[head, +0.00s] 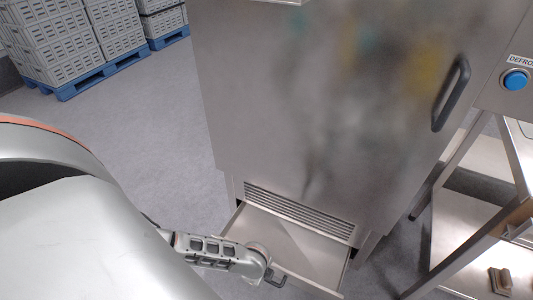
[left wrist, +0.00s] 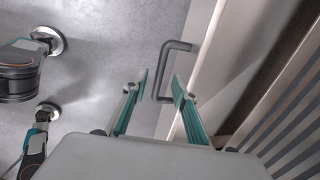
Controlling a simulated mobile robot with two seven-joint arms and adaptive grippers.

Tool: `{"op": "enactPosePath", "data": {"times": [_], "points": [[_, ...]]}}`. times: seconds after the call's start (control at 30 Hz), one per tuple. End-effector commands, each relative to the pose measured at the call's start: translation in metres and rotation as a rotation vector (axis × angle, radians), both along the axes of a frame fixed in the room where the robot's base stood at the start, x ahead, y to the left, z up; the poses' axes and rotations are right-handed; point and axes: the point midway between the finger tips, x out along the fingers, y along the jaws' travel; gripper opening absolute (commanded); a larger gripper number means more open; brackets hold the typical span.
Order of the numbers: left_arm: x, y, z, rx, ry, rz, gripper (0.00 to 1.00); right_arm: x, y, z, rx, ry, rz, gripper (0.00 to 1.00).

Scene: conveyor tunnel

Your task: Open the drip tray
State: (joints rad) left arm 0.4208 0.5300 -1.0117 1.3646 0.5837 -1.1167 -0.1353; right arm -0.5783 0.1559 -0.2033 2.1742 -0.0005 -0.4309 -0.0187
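The drip tray (head: 312,252) is a shallow metal drawer at the bottom of the steel cabinet, below its vent grille. It stands partly pulled out, and its inside shows. Its dark handle (head: 277,279) is on the front; in the left wrist view the handle (left wrist: 179,45) is a bent bar. My left gripper (left wrist: 160,77) is open, with its two fingers on either side of the handle bar. I cannot tell whether they touch it. In the head view my left arm reaches the tray front and the fingers are hidden. My right gripper is not in view.
The steel cabinet (head: 310,90) has a tall door with a dark handle (head: 451,94). A blue button (head: 515,80) labelled DEFROST is at right. A metal-legged stand (head: 476,205) is beside the cabinet. Grey crates (head: 62,45) on blue pallets stand at back left. The floor left of the cabinet is clear.

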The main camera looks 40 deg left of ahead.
Motion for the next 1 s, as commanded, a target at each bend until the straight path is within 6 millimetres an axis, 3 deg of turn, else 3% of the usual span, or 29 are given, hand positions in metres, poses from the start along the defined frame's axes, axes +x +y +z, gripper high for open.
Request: {"op": "enactPosePath", "data": {"times": [0.03,0.2,0.63,0.73,1.0], "points": [[-0.005,0.000,-0.016,0.000,0.012,0.001,0.28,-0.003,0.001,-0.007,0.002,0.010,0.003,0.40],[0.001,0.001,-0.034,0.000,0.008,0.000,0.28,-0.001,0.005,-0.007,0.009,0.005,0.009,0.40],[0.009,0.001,-0.039,-0.002,-0.003,0.002,0.28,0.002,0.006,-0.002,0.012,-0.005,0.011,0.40],[0.009,0.001,-0.039,-0.002,-0.003,0.002,0.02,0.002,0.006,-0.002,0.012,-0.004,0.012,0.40],[0.006,0.000,-0.037,-0.001,-0.004,0.002,0.00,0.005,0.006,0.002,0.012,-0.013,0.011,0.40]]}}
